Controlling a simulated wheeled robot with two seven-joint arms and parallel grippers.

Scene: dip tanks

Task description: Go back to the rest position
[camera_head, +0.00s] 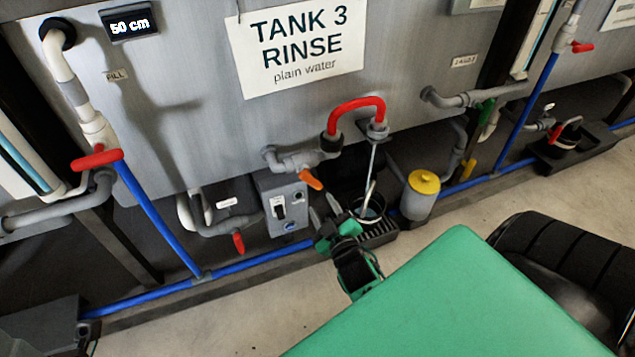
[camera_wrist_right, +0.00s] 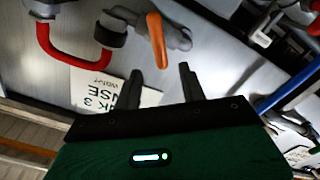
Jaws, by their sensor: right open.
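My right gripper (camera_head: 334,207) is open with nothing between its fingers, in front of the lower part of the Tank 3 wall in the head view. Its two dark fingers (camera_wrist_right: 161,88) also show in the right wrist view. An orange valve lever (camera_head: 311,180) is just above and left of the gripper in the head view. In the wrist view the orange lever (camera_wrist_right: 157,40) appears beyond the fingers; I cannot tell the gap exactly. My left gripper is not in view.
A red hose loop (camera_head: 356,103) and a grey control box (camera_head: 284,205) are near the gripper. A pail (camera_head: 370,211) stands on a black grate, beside a yellow-lidded canister (camera_head: 420,193). Blue pipes (camera_head: 160,222) run along the tanks. Floor (camera_head: 560,190) at right is clear.

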